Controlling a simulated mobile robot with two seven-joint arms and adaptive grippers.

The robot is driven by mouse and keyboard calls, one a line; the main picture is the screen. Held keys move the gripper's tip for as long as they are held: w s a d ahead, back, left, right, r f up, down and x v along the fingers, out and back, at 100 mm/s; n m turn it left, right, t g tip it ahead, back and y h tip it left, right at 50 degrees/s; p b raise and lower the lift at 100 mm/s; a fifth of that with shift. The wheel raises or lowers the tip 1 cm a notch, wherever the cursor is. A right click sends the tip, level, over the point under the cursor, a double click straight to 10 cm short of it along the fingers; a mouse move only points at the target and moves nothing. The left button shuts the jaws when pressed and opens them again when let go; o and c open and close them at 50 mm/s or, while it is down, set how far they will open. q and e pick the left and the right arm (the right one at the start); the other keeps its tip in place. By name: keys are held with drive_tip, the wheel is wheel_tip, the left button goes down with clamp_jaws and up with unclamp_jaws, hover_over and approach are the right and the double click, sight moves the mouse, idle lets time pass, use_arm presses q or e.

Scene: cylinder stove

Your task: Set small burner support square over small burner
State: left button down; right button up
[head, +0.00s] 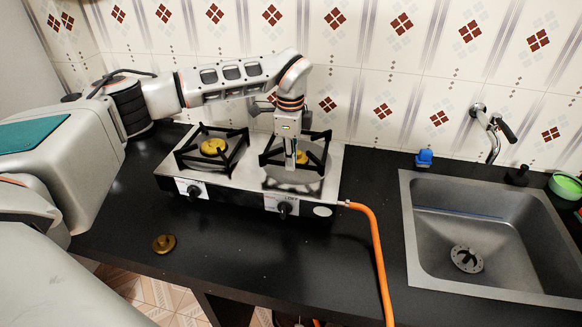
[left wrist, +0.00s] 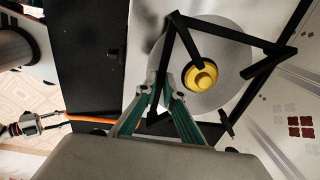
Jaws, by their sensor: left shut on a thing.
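The small burner, a yellow cap (head: 303,157), sits on the right side of the steel stove (head: 238,176). It also shows in the left wrist view (left wrist: 201,76) on its round steel plate. The black small burner support (left wrist: 222,31) surrounds the burner in the wrist view and looks turned relative to the stove's edges. My left gripper (head: 290,162) points down at the support's near-left part and is shut on one of its bars; its fingertips (left wrist: 162,86) pinch that bar. Whether the support touches the stove top is unclear.
The left burner (head: 213,147) has its own black support (head: 183,157). A loose brass cap (head: 164,243) lies on the black counter. An orange hose (head: 377,250) leaves the stove's right side. A sink (head: 478,292) is at the right. The tiled wall stands close behind.

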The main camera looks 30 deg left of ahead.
use_arm(q)
wheel_tip(320, 180, down, 3)
drive_tip(key=shift+r, duration=0.2)
drive_tip(key=shift+f, duration=0.2)
drive_tip(key=c, duration=2.2)
unclamp_jaws()
drive_tip(key=shift+f, duration=0.1)
drive_tip(key=shift+o, duration=0.2)
